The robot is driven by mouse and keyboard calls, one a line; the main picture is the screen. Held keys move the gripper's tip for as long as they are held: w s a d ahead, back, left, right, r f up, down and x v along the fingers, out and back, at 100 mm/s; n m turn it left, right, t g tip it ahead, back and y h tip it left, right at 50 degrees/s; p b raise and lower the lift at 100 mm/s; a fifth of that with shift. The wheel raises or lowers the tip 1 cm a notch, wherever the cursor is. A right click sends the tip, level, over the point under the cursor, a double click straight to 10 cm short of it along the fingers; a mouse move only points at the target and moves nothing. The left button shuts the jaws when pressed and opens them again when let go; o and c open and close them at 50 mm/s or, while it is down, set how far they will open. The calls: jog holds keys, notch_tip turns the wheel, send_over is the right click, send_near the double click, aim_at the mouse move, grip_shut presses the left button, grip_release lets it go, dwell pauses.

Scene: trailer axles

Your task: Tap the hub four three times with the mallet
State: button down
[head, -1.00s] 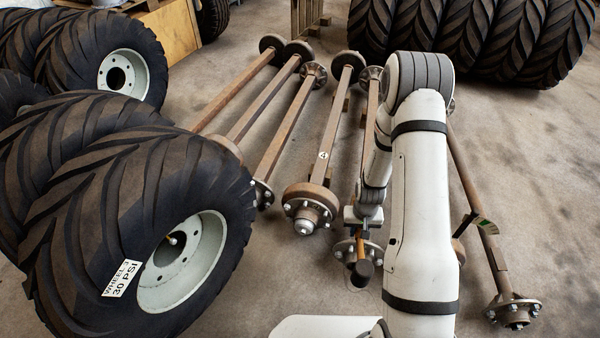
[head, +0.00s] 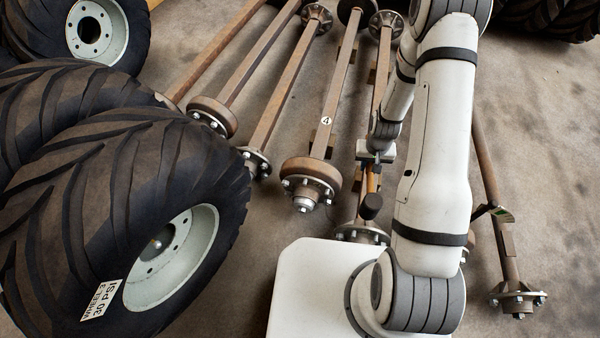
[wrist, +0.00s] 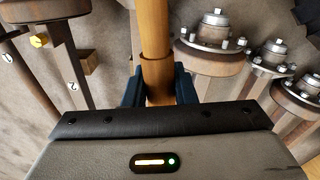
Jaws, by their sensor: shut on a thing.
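The axle with a round tag that reads 4 (head: 326,121) ends in a brown drum with a studded silver hub (head: 305,194), which shows whole left of the mallet in the head view. My gripper (head: 373,160) is shut on the wooden mallet handle (head: 372,182); the blue fingers clasp the handle in the wrist view (wrist: 157,85). The dark mallet head (head: 370,206) hangs nearer the camera, to the right of the tagged hub and apart from it in the picture. The wrist view does not show the mallet head. Several hubs show there, but I cannot tell which is four.
Another hub (head: 362,233) lies just below the mallet head in the picture. Several more axles lie side by side on the concrete floor. A large tyre (head: 110,220) stands close at left. A separate axle (head: 505,255) lies at right, with open floor beyond.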

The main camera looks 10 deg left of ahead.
jog(key=shift+w+f, duration=0.1)
jog(key=shift+f, duration=0.1)
jog(key=w+a+f+n+b, duration=0.1)
jog(key=a+f+n+b, duration=2)
jog(key=n+b, duration=1.2)
jog(key=shift+w+a+f+b, duration=0.3)
jog(key=shift+w+a+f, duration=0.1)
jog(key=shift+a, duration=0.35)
